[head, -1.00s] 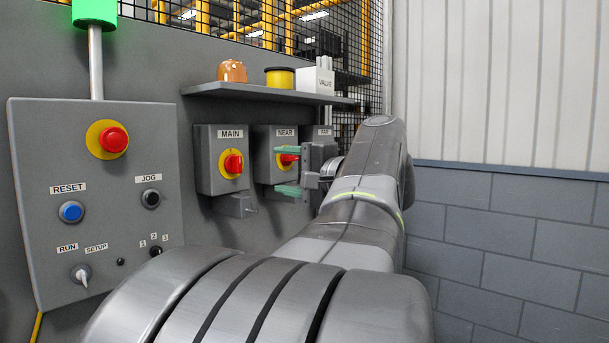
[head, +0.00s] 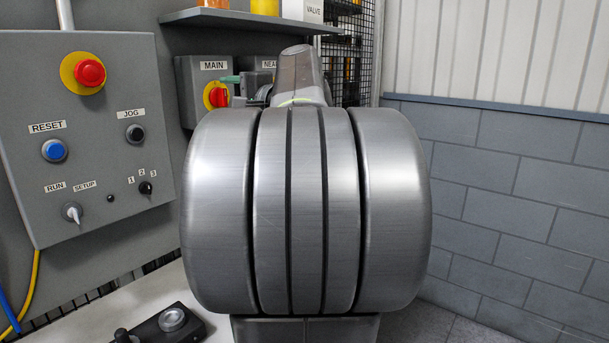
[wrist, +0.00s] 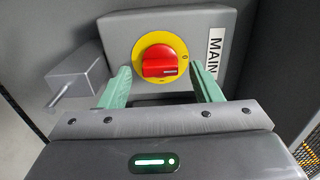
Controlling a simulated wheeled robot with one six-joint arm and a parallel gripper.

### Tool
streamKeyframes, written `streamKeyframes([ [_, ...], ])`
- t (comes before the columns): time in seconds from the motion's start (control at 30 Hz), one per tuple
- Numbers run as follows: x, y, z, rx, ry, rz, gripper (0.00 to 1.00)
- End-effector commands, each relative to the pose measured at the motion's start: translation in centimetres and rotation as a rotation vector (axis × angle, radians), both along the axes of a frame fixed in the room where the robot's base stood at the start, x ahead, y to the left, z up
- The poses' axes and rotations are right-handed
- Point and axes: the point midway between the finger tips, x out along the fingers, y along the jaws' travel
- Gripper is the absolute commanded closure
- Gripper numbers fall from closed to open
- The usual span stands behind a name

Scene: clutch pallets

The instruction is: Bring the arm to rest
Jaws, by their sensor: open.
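My gripper (wrist: 165,90) is open and empty in the wrist view, its two green fingers apart. Beyond them is the MAIN switch box (wrist: 117,25) with a red rotary knob (wrist: 160,66) on a yellow disc; the knob shows between the fingers, and whether they touch the box I cannot tell. In the head view the MAIN box (head: 190,90) is left of my arm. My grey arm (head: 305,210) fills the middle and hides most of the gripper; only a bit of green finger shows beside the MAIN box.
A control panel (head: 100,190) with a red emergency button (head: 90,72) is at left. A shelf (head: 240,20) is above the boxes. A black device (head: 165,328) lies on a pale surface at lower left. A block wall (head: 510,190) bounds the right.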

Motion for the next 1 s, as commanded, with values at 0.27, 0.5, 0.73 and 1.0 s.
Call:
streamKeyframes([
  [0.27,1.0,1.3,0.0,-0.001,0.000,0.000,0.42],
  [0.5,1.0,1.3,0.0,0.001,0.001,0.000,0.42],
  [0.73,0.5,0.5,0.0,-0.001,-0.001,-0.003,0.42],
  [1.0,-2.2,-2.9,0.0,0.000,-0.001,-0.005,0.42],
])
